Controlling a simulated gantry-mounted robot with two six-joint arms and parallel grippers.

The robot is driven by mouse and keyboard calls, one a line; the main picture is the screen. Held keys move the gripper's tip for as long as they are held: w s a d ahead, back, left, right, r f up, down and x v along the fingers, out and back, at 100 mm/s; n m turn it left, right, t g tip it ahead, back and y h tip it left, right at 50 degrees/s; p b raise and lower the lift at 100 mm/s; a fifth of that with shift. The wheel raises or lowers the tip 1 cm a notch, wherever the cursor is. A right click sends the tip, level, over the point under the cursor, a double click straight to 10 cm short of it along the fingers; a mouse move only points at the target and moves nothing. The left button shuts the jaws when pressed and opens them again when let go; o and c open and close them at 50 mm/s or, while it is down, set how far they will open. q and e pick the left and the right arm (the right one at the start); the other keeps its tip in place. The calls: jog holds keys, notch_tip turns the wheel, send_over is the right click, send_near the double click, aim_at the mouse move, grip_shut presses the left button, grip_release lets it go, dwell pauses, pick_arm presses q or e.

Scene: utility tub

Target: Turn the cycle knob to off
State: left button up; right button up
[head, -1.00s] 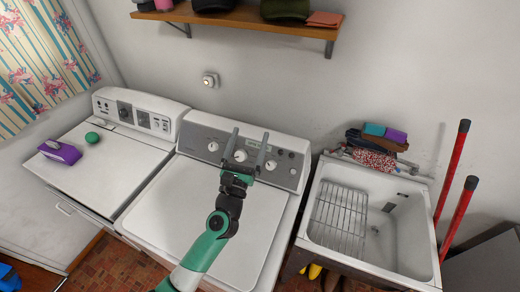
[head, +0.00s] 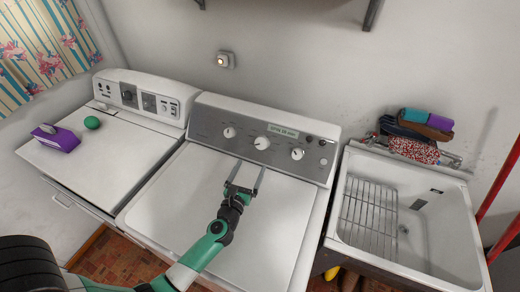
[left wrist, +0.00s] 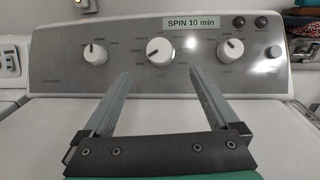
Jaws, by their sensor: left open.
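The washer's grey control panel (head: 215,118) carries three white knobs in a row: a left knob (head: 229,132), a larger middle knob (head: 262,142) and a right knob (head: 297,153). A "SPIN 10 min" label (left wrist: 192,23) sits above and right of the middle knob (left wrist: 159,50) in the left wrist view. The printing around the knobs is too small to read. My left gripper (head: 246,172) is open and empty, over the lid in front of the panel. In the left wrist view its fingers (left wrist: 165,77) point toward the panel, apart from the knobs. My right gripper is not in view.
A second white appliance (head: 115,155) stands left, with a purple box (head: 60,141) and green ball (head: 92,122) on top. A utility sink (head: 440,265) with a wire rack (head: 368,220) stands right. The washer lid (head: 185,205) is otherwise clear.

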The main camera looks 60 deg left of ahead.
aim_at(261, 146)
pick_arm(q)
jog(key=b+x, duration=0.2)
jog(key=x, duration=0.8)
jog(key=shift+w+a, duration=0.25)
jog(key=shift+a, duration=0.05)
jog(key=c, duration=1.4)
